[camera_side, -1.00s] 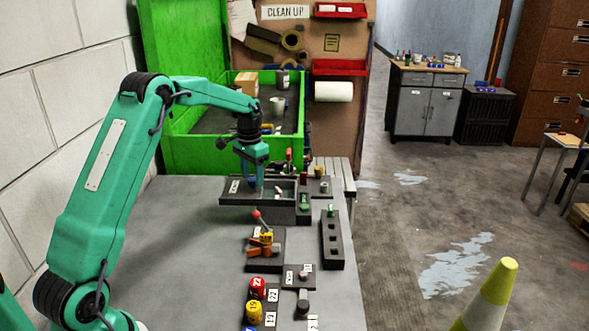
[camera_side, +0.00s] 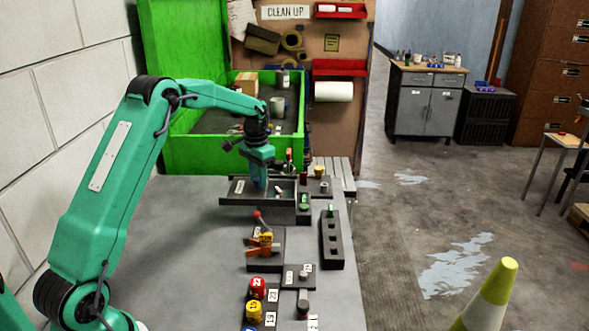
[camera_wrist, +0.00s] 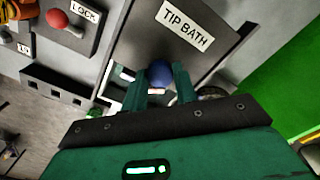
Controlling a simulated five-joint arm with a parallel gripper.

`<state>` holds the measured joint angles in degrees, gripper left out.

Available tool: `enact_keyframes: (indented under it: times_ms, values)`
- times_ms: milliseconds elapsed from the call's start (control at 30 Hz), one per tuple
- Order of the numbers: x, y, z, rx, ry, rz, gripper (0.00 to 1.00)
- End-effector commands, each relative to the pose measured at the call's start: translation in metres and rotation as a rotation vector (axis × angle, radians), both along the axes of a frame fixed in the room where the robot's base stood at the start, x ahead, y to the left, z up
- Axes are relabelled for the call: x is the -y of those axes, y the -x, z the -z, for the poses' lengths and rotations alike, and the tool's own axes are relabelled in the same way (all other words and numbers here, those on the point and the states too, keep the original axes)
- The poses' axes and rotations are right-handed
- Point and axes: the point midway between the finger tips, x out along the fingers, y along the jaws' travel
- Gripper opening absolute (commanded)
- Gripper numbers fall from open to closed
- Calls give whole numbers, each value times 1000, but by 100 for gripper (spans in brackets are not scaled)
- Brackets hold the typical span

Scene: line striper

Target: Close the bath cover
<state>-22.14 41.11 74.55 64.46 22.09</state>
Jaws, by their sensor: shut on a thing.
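The grey bath cover, labelled "TIP BATH" (camera_wrist: 172,22), fills the top of the wrist view. In the side view the cover (camera_side: 239,187) lies over the left part of the dark grey bath (camera_side: 262,203). The right part of the bath is open, with small pale pieces inside. The cover's blue knob (camera_wrist: 159,74) sits between my fingers in the wrist view. My gripper (camera_wrist: 160,84) is shut on this knob. In the side view my gripper (camera_side: 260,182) reaches down into the middle of the bath top, and the fingers mostly hide the knob.
A green bin (camera_side: 220,145) stands just behind the bath. A red-knobbed lever (camera_side: 260,218) stands in front of it. A dark block with square holes (camera_side: 332,240) and small fixtures lie to the right. The table's left part is clear.

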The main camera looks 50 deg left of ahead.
Motion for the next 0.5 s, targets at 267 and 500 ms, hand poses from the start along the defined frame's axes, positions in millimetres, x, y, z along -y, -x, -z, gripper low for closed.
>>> enact_keyframes:
  times_ms: [267,500]
  values:
    - [39,-40,0,5,-2,5,0]
    - [60,-62,-1,7,-2,3,0]
